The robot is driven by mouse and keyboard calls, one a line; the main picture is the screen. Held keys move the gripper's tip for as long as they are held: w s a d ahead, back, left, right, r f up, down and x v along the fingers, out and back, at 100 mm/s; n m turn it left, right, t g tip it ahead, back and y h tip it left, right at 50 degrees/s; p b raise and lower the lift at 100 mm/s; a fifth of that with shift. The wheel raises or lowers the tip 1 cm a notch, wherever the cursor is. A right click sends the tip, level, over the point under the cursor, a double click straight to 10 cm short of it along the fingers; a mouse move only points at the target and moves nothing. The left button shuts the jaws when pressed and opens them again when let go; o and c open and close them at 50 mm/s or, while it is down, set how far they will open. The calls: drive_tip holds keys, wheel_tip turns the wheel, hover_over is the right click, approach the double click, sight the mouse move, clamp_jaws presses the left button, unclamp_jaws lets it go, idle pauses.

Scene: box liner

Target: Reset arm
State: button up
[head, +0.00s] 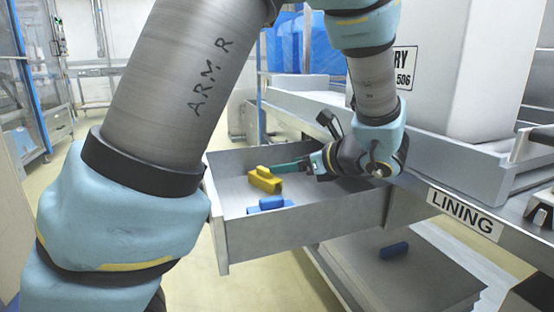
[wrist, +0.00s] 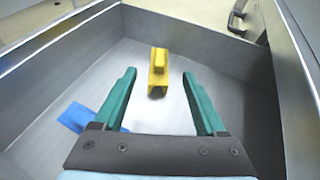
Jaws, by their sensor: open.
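My gripper (head: 290,165) is inside the open grey metal drawer (head: 300,232), above its floor. In the wrist view its two green fingers (wrist: 163,100) are apart with nothing between the tips. A yellow block (head: 264,179) with a raised top stands on the drawer floor just beyond the fingertips; it also shows in the wrist view (wrist: 158,75). A blue block (head: 268,204) lies in the drawer nearer its front; in the wrist view it (wrist: 80,116) is partly hidden behind the left finger.
The drawer walls stand close around my gripper. The counter (head: 440,185) with a "LINING" label (head: 461,215) is at the right. Another blue block (head: 394,250) lies on the grey shelf (head: 410,285) below. A large grey box (head: 480,90) stands on the counter.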

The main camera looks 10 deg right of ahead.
drive_tip(key=shift+v, duration=0.85)
